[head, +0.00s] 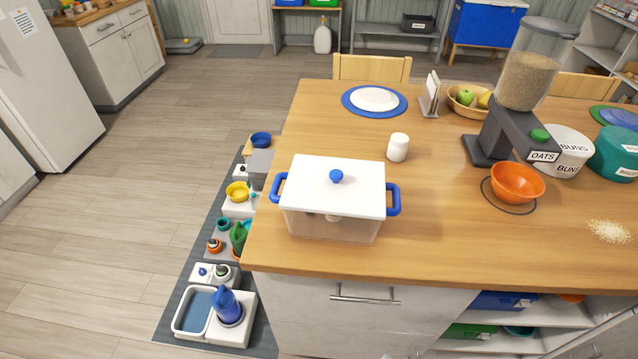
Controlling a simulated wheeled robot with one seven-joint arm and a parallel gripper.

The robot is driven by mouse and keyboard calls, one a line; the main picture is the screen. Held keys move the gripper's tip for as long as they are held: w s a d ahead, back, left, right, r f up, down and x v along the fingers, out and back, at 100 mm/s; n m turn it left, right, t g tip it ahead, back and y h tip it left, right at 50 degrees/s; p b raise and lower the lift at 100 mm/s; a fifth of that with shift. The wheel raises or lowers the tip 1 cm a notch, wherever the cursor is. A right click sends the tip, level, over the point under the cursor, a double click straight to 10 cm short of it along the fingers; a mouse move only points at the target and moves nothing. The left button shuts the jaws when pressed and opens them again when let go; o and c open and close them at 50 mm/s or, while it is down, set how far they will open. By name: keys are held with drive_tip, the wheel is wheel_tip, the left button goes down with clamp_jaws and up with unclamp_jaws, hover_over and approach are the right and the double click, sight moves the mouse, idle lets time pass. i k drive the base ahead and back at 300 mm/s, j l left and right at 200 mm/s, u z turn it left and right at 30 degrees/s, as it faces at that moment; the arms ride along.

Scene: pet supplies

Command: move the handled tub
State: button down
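The handled tub (333,226) stands upright on the near left part of the wooden counter (440,218). It has clear, whitish walls and a flat white lid (300,180) with a round blue knob on top. A blue handle sticks out on its left side (278,187) and another on its right side (393,199). The lid sits on the tub. Something small and pale shows dimly through the front wall; I cannot tell what. My gripper is not in the head view.
A white jar (398,147) stands behind the tub. An oats dispenser (520,125) stands over an orange bowl (517,184) at right, with spilled oats (609,231) nearby. A mat with pet bowls (180,316) lies on the floor at left. Counter between tub and orange bowl is clear.

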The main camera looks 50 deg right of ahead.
sight(356, 230)
drive_tip(key=k+l, duration=0.3)
drive_tip(key=l, duration=0.15)
drive_tip(key=k+l, duration=0.35)
drive_tip(key=l+u, duration=0.05)
drive_tip(key=l, duration=0.05)
